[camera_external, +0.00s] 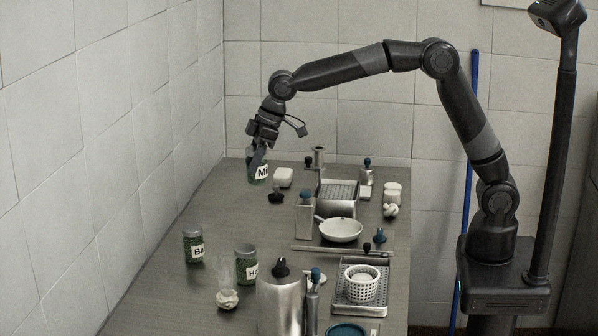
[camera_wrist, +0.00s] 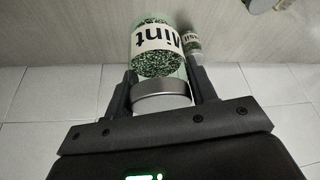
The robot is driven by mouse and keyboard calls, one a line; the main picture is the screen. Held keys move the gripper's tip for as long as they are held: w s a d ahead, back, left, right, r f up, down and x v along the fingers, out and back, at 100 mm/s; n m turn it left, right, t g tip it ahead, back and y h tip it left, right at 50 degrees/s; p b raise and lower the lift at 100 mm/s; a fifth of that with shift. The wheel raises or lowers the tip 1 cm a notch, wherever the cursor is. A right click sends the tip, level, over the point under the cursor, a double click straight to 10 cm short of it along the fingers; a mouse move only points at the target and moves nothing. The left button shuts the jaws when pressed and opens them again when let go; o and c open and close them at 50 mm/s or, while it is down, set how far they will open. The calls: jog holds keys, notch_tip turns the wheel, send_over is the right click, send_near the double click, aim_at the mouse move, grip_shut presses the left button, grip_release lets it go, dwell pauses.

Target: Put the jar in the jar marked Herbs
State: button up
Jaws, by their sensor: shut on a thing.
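My gripper (camera_external: 258,156) is at the far left of the counter, shut on the jar marked Mint (camera_external: 260,174). In the wrist view, the fingers (camera_wrist: 163,95) are on either side of the jar's metal lid. The glass Mint jar (camera_wrist: 160,62) has green flakes and a white label, upside down in that view. I cannot tell whether its base touches the counter. The jar whose label starts with "He" (camera_external: 245,266), probably Herbs, stands upright at the near left; part of its label is hidden. A jar whose label starts with "Ba" (camera_external: 193,247) stands left of it.
A white block (camera_external: 283,177) and a dark-knobbed item (camera_external: 277,195) are beside the Mint jar. A white pan (camera_external: 340,230), a perforated basket (camera_external: 361,284) and a metal canister (camera_external: 279,303) stand to the right and nearer. The left-middle counter is clear. A tiled wall (camera_external: 110,150) borders the left.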

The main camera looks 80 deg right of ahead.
jog(key=s+a+r+n+y, duration=0.1)
jog(key=s+a+r+n, duration=0.2)
jog(key=a, duration=0.6)
send_over(242, 249)
notch_tip(242, 249, down, 7)
jog(key=shift+f, duration=2.05)
jog(key=shift+f, duration=0.15)
jog(key=o, duration=1.1)
jog(key=shift+g, duration=0.3)
